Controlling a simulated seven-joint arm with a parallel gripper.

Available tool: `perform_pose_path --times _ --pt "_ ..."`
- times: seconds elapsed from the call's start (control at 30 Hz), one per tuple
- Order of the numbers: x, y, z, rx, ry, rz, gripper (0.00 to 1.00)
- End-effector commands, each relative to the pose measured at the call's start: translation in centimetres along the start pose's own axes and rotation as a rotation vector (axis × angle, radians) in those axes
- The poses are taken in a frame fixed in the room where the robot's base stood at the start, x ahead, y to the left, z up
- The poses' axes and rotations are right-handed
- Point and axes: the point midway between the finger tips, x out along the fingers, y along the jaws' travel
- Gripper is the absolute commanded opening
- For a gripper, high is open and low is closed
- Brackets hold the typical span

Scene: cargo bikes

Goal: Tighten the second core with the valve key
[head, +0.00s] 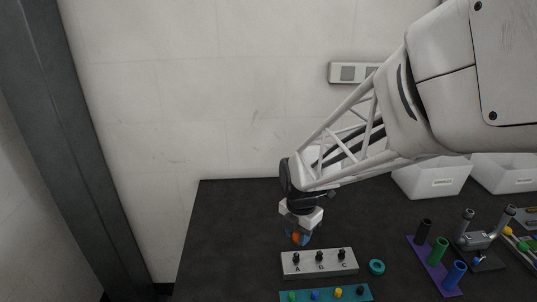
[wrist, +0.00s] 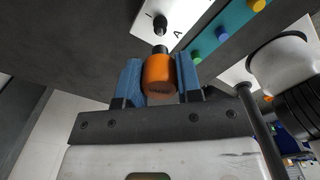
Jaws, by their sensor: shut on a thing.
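My gripper (head: 303,240) is shut on an orange cylinder with a dark tip, which I take to be the valve key (wrist: 159,75). In the wrist view it sits between the two blue fingers, its tip pointing at a black core by the letter A (wrist: 160,24). The pale block (head: 310,269) carries black cores at A (head: 296,258), B (head: 320,257) and C (head: 342,255). In the head view the key is just above and behind the A end. Whether its tip touches a core I cannot tell.
A teal strip (head: 325,295) with several coloured caps lies in front of the block. A teal ring (head: 377,267) lies to its right. Farther right are a purple rack (head: 420,260) with coloured cylinders, a metal stand (head: 477,240) and white bins (head: 433,179). The table's left side is clear.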

Motion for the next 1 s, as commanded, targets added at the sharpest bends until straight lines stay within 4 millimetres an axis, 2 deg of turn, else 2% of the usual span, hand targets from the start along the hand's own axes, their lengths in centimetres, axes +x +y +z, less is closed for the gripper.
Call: perform_pose_path --times 0.4,1.0 --pt "2.3 0.0 0.0 0.0 0.0 0.0 0.0" --pt "2.8 0.0 0.0 0.0 0.0 0.0 0.0"
